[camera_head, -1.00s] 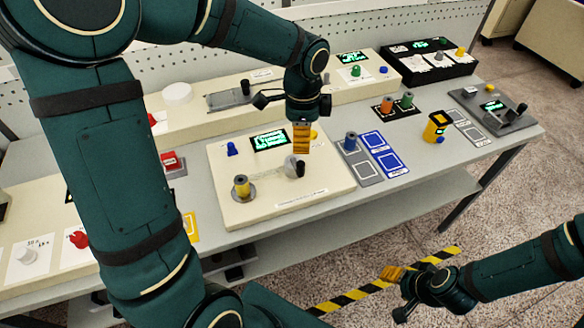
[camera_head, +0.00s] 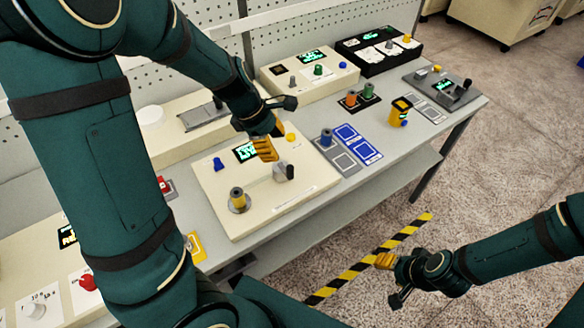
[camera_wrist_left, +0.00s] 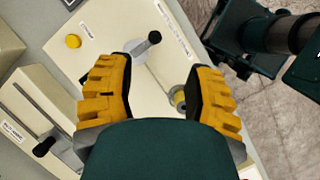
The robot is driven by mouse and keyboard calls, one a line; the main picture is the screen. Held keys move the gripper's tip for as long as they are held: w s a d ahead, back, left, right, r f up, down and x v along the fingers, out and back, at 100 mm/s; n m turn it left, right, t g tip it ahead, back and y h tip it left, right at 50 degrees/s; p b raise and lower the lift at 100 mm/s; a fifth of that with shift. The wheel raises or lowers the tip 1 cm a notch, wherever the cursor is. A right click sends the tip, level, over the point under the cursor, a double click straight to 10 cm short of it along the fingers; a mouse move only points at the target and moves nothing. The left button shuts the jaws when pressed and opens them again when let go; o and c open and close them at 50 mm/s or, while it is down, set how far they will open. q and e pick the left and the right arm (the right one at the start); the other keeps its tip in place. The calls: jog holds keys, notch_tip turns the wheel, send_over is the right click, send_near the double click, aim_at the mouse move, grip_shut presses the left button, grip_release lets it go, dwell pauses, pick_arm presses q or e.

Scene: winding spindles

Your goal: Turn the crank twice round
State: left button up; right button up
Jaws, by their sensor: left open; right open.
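The crank (camera_head: 284,172) is a grey disc with a dark handle on the cream winding panel (camera_head: 262,212). In the left wrist view the crank's dark handle (camera_wrist_left: 154,38) stands at the upper middle, beyond my fingertips. A yellow spool on a spindle (camera_head: 238,198) sits at the panel's lower left; it also shows in the left wrist view (camera_wrist_left: 180,98) beside my right-hand finger. My left gripper (camera_head: 265,150) is open and empty above the panel, just up and left of the crank, apart from it. My right gripper (camera_head: 385,261) is open over the floor, away from the bench.
A lit display (camera_head: 245,152), a blue knob (camera_head: 218,164) and a yellow button (camera_head: 291,137) share the panel. Spool trays with blue and grey squares (camera_head: 352,148) lie to its right. Yellow-black tape (camera_head: 372,258) marks the floor in front.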

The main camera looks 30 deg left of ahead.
aim_at(289, 168)
pick_arm(q)
jog(key=w+d+f+n+b, duration=0.1)
jog(key=f, duration=0.3)
jog(key=w+d+f+n+b, duration=0.1)
jog(key=f+b, duration=0.1)
jog(key=f, duration=0.2)
jog(key=d+f+n+b, duration=0.1)
jog(key=f+b, duration=0.1)
jog(key=f, duration=0.2)
jog(key=shift+w+d+f, duration=0.25)
jog(key=shift+w+d, duration=0.1)
jog(key=shift+w, duration=0.05)
grip_shut()
